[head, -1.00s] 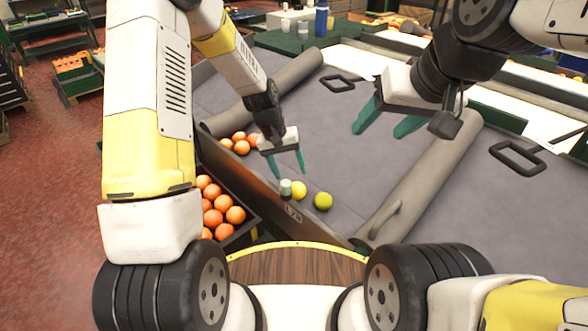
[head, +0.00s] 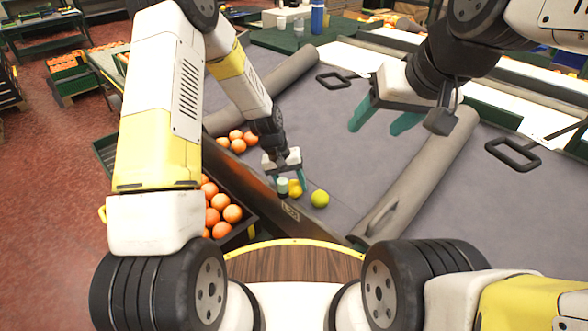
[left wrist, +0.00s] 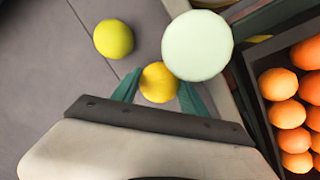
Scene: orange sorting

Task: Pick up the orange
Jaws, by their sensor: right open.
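A yellow-orange fruit (head: 295,188) lies on the grey sorting surface, partly hidden by a finger in the head view. It shows clearly in the left wrist view (left wrist: 159,82). My left gripper (head: 288,180) points down over it, its teal fingers on either side (left wrist: 160,85). The fingers look open; I cannot tell whether they touch the fruit. A yellow-green fruit (head: 320,199) lies just to the right, and in the left wrist view (left wrist: 113,38) it is up and left. My right gripper (head: 385,118) is open and empty, above the surface.
A pale-topped post (head: 283,186) stands close beside the left gripper; its round top (left wrist: 197,45) is large in the wrist view. A crate of oranges (head: 240,231) stands beyond the board edge. Several oranges (head: 237,140) lie farther back. Grey rollers (head: 425,170) flank the surface.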

